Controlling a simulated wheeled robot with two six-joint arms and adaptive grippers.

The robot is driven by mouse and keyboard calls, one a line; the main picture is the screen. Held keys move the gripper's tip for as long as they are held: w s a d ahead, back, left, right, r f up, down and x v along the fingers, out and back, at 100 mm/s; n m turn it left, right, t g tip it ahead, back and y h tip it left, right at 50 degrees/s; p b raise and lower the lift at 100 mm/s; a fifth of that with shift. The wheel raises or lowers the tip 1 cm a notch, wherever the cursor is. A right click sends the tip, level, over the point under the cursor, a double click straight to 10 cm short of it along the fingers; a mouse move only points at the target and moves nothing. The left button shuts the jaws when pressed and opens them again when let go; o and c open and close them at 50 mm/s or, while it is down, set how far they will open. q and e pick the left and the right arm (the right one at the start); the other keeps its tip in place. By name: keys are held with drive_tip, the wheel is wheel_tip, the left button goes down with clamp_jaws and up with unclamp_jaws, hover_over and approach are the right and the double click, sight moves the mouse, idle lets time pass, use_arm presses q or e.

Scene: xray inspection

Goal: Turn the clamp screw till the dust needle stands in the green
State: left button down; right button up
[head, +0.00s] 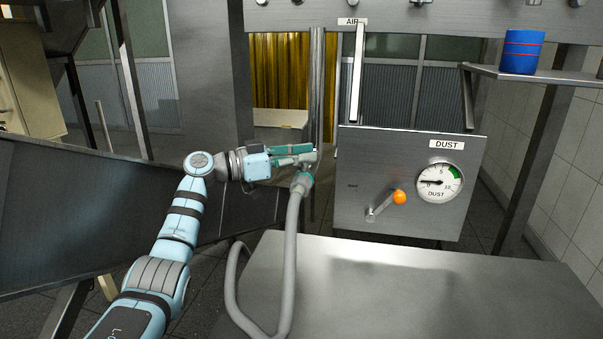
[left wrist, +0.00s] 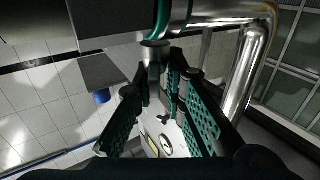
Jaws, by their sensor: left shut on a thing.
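The dust gauge (head: 440,183) is a white round dial on the steel box at right. Its needle points left, away from the green band at upper right. A teal clamp (head: 302,181) rings the top of the grey hose (head: 292,235), where it meets a metal pipe; the teal ring also shows in the left wrist view (left wrist: 163,18). My left gripper (head: 312,156) is at this joint, its fingers shut on the small metal clamp screw (left wrist: 154,52) below the ring. The fingers partly hide the screw. My right gripper is not in view.
An orange-knobbed lever (head: 399,197) sits on the box front, left of the gauge. A steel table (head: 400,290) lies in front, bare apart from the hose at its left. A vertical pipe (head: 317,85) stands beside my gripper. A blue cup (head: 523,52) stands on a shelf.

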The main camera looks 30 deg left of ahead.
use_arm(q)
drive_tip(key=shift+d+f+m+g+h, duration=0.1)
drive_tip(key=shift+f+m+g+h, duration=0.05)
drive_tip(key=shift+m+g+h, duration=0.45)
drive_tip(key=c, duration=2)
unclamp_jaws()
drive_tip(key=shift+o, duration=1.2)
drive_tip(key=shift+d, duration=0.2)
drive_tip(key=shift+r, duration=0.3)
wheel_tip(320, 180, up, 10)
drive_tip(key=shift+s+f, duration=0.1)
